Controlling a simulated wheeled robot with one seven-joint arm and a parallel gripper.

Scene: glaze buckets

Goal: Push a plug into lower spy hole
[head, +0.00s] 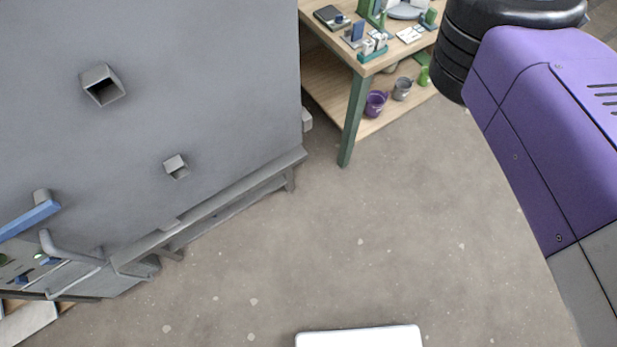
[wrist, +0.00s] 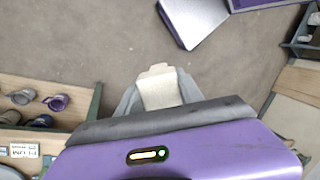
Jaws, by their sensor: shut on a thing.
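In the wrist view my gripper (wrist: 160,98) has its grey fingers closed on a pale cream block (wrist: 158,84), which looks like the plug. It is held over open floor, away from the kiln. In the head view the grey kiln wall (head: 215,75) fills the left side. Its upper spy hole (head: 103,86) is a square stub with a dark opening. The lower spy hole (head: 176,166) is a smaller square stub; I cannot tell whether its end is open or filled. My gripper is not visible in the head view.
A wooden workbench (head: 358,122) with several small items on top stands right of the kiln. A ledge (head: 225,213) runs along the kiln's base. The concrete floor (head: 380,240) before it is clear.

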